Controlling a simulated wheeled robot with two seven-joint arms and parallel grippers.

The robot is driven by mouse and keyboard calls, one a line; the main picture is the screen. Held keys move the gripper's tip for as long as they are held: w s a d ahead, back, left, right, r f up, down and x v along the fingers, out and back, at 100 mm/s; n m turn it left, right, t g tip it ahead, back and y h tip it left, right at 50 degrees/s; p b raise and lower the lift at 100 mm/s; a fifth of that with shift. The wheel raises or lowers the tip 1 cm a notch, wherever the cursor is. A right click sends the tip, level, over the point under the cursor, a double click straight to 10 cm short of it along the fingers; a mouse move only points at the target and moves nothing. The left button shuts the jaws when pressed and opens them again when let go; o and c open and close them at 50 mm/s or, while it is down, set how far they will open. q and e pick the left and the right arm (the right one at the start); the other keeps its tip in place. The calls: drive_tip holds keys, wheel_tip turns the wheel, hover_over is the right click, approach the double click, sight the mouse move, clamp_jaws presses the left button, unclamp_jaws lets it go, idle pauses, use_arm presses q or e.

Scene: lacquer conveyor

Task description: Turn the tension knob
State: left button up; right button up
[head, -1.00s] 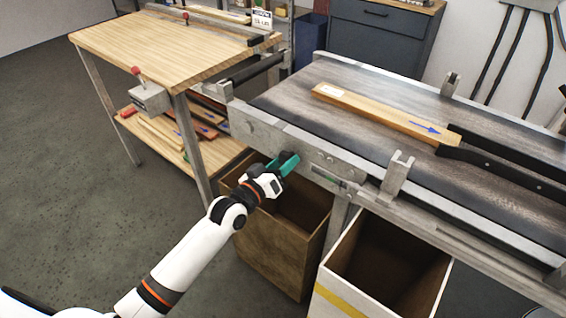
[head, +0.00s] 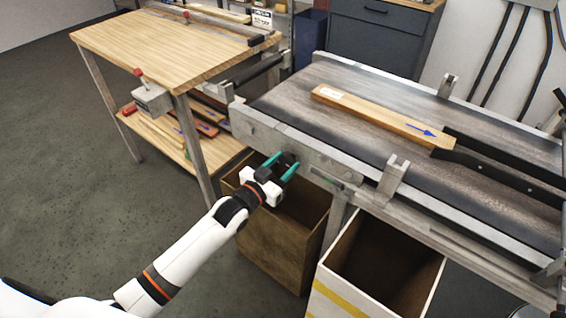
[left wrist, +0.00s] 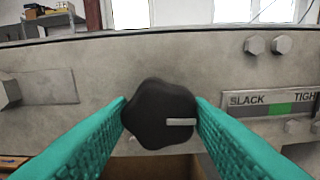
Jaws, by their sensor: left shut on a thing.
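The tension knob (left wrist: 160,114) is black and lobed, with a pale line on its face that points right in the left wrist view. It sits on the grey side rail of the conveyor, and in the head view the knob (head: 288,160) is small and dark. My left gripper (head: 284,166) has its green fingers on either side of the knob, shut on it; the fingers (left wrist: 162,118) touch its left and right edges in the wrist view. A gauge (left wrist: 272,104) marked SLACK and TIGHT, with a green band, is right of the knob. My right gripper is not in view.
A wooden slat (head: 375,112) with a blue arrow lies on the conveyor belt (head: 300,98), its right end by black guides. A brown bin (head: 275,245) and a white bin with a yellow stripe (head: 340,297) stand below. A wooden table (head: 160,50) is at the left.

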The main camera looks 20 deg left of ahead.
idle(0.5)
use_arm(q)
drive_tip(key=o, duration=1)
drive_tip(key=shift+s, duration=0.1)
drive_tip(key=v, duration=1.1)
drive_tip(key=shift+s+a, duration=0.15)
drive_tip(key=shift+s, duration=0.25)
